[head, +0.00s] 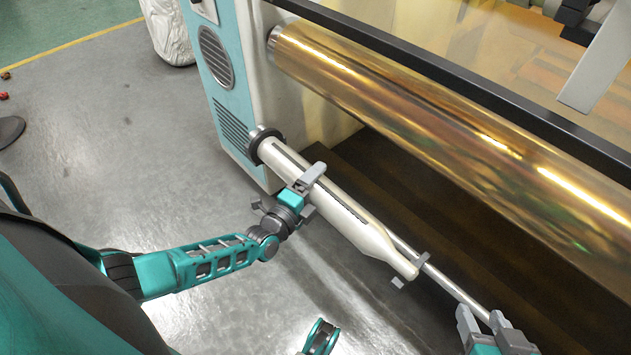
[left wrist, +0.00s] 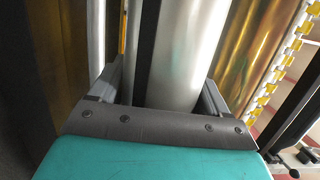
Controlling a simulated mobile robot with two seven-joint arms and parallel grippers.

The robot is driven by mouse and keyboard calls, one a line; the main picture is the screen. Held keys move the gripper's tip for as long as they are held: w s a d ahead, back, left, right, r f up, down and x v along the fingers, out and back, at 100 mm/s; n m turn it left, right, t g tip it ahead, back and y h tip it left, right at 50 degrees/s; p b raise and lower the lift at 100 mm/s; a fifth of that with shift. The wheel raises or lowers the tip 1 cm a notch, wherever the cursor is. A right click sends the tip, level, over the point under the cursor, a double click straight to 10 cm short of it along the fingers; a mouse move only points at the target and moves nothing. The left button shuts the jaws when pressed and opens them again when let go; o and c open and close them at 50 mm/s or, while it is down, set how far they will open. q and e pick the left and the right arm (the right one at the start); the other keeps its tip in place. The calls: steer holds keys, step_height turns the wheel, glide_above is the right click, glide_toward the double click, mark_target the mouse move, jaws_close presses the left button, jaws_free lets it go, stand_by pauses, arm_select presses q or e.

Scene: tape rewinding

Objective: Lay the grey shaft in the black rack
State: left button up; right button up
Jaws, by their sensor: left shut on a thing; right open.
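The grey shaft (head: 340,212) is a thick pale cylinder with a dark slot along it and a tapered near end. It slants from a black ring (head: 262,146) at the machine's side toward the lower right. My left gripper (head: 305,190) is shut around it near the ring end. In the left wrist view the shaft (left wrist: 188,55), with its black strip, lies between the fingers (left wrist: 158,98). My right gripper (head: 484,322) is open at the lower right, by the end of a thin bright rod (head: 457,287). I cannot identify a black rack for certain.
A large golden film roll (head: 430,110) runs behind the shaft, with a black bar (head: 440,72) above it. Dark ledges (head: 370,160) lie under the roll. A teal and white machine housing (head: 232,75) stands at the shaft's far end. Grey floor (head: 120,140) is open on the left.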

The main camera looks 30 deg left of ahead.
arm_select(q)
steer(key=shift+w, duration=0.15)
stand_by(0.4)
steer(key=shift+f, duration=0.65)
steer(key=shift+f, duration=0.35)
steer(key=o, duration=1.3)
steer(key=shift+c, duration=0.2)
steer(key=shift+o, duration=1)
steer(key=shift+f, duration=0.15)
